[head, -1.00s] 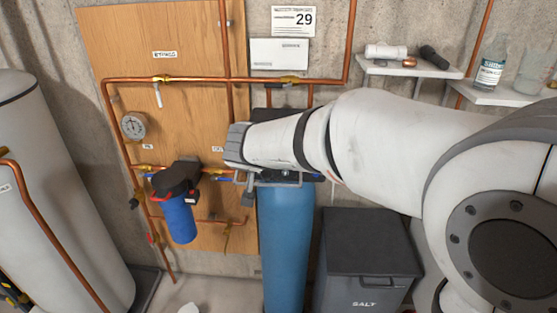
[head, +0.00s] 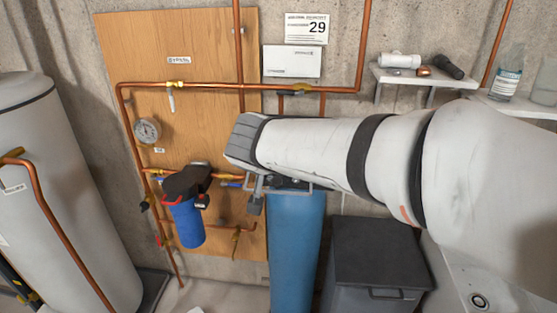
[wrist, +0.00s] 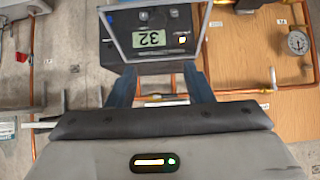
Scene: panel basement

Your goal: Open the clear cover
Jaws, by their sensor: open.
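The clear cover (wrist: 198,36) is a see-through flap with a pale frame on a dark control head (wrist: 118,55). The wrist view shows it at the top centre, upside down, with a display reading 32 behind it. I cannot tell whether the cover is fully down or partly raised. My gripper (wrist: 160,84) is open, its two blue-grey fingers apart just below the cover's near edge in the picture. Nothing shows held between them; I cannot tell whether they touch the control head. In the head view, my arm hides most of the control head on top of the blue tank (head: 296,240).
A blue filter housing (head: 188,222) and copper pipes (head: 210,85) are on the wooden board (head: 200,50) left of my arm. A dark salt bin (head: 375,255) stands right of the tank. A shelf (head: 425,78) with small parts is at upper right.

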